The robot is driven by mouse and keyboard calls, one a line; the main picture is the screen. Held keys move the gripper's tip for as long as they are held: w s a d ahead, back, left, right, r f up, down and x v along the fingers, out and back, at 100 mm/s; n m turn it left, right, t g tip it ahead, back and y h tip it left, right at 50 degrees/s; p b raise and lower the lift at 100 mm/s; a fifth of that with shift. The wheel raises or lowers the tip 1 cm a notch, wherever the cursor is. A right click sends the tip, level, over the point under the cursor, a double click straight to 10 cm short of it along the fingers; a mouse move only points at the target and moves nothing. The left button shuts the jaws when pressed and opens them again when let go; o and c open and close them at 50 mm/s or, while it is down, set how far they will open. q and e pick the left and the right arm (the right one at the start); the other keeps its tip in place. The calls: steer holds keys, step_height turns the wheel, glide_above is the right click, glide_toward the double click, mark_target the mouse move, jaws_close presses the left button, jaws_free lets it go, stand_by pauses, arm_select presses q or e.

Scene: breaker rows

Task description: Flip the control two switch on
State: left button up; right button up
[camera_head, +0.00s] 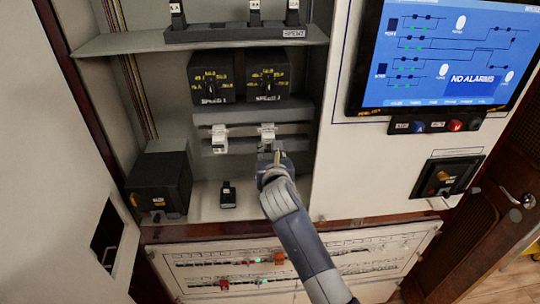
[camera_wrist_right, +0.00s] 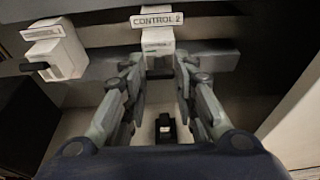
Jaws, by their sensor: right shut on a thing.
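The control two switch (camera_head: 267,132) is a small white breaker on a grey rail inside the open cabinet. In the right wrist view, its white body (camera_wrist_right: 158,38) sits at the top centre under a "CONTROL 2" label. My right gripper (camera_head: 271,158) reaches up from below to this switch. In the wrist view its two fingers (camera_wrist_right: 160,72) are closed in at the lower part of the switch. My left gripper is not in view.
A similar white switch (camera_head: 219,138) with a dark lever sits to the left on the rail. Two black speed dials (camera_head: 239,76) are above. A black box (camera_head: 159,184) and a small black switch (camera_head: 228,195) are below. A blue screen (camera_head: 440,55) is at right.

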steer(key=shift+r+g, duration=0.35)
steer(key=shift+g, duration=0.25)
